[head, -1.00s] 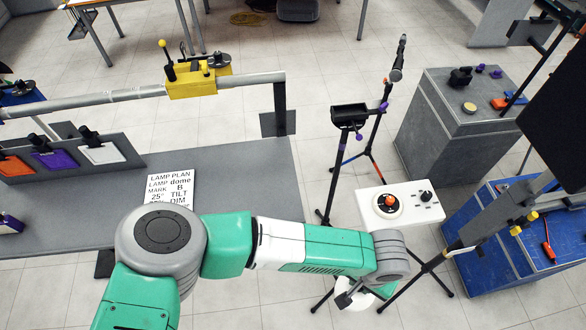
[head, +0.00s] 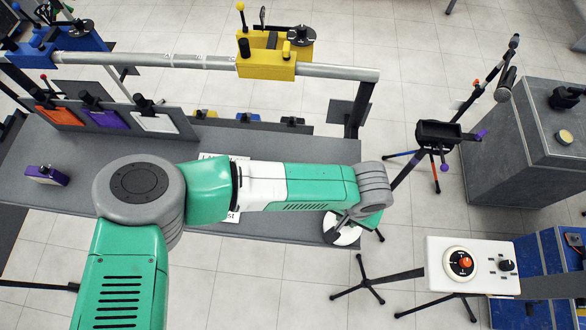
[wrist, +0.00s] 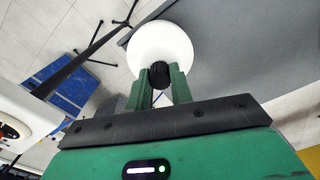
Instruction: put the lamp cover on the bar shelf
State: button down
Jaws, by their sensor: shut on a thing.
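The lamp cover is a white round dome with a black knob, seen in the wrist view (wrist: 162,42). My gripper (wrist: 160,88) is shut on its knob, with the green fingers on either side. In the head view the cover (head: 343,233) hangs at the end of my arm, partly hidden by my gripper (head: 358,212). It appears by the right front corner of the grey tabletop (head: 290,190); its height above it is unclear. A long grey bar (head: 190,62) runs above the tabletop's back. I cannot tell which surface is the bar shelf.
A yellow clamp block (head: 268,66) and a blue one (head: 60,45) sit on the bar. An upright panel holds coloured cards. A white control box (head: 470,265), a black-headed tripod (head: 440,133) and a grey cabinet (head: 530,150) stand right. My arm hides part of a printed sheet.

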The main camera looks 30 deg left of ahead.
aim_at(327, 229)
jog(key=s+a+n+b, duration=0.2)
jog(key=s+b, duration=0.1)
jog(key=s+a+n+b, duration=0.1)
jog(key=n, duration=0.1)
jog(key=shift+s+f+b, duration=0.15)
jog(key=shift+s+b, duration=0.15)
jog(key=s+a+r+n+b, duration=0.3)
jog(key=s+a+n+b, duration=0.15)
jog(key=a, duration=0.25)
jog(key=shift+n, duration=0.35)
jog(key=w+a+f+p, duration=0.1)
jog(key=w, duration=0.4)
jog(key=w+a+f+p, duration=0.1)
jog(key=w+a+p, duration=0.1)
jog(key=w, duration=0.3)
jog(key=w+a+f+p, duration=0.1)
jog(key=w+f, duration=0.1)
jog(key=w, duration=0.3)
jog(key=shift+a+p, duration=0.25)
jog(key=shift+p, duration=0.05)
jog(key=shift+w+f, duration=0.1)
jog(key=shift+f, duration=0.05)
jog(key=shift+f, duration=0.1)
jog(key=c, duration=1.7)
grip_release()
jog(key=shift+a+f, duration=0.1)
jog(key=o, duration=0.5)
jog(key=shift+c, duration=0.2)
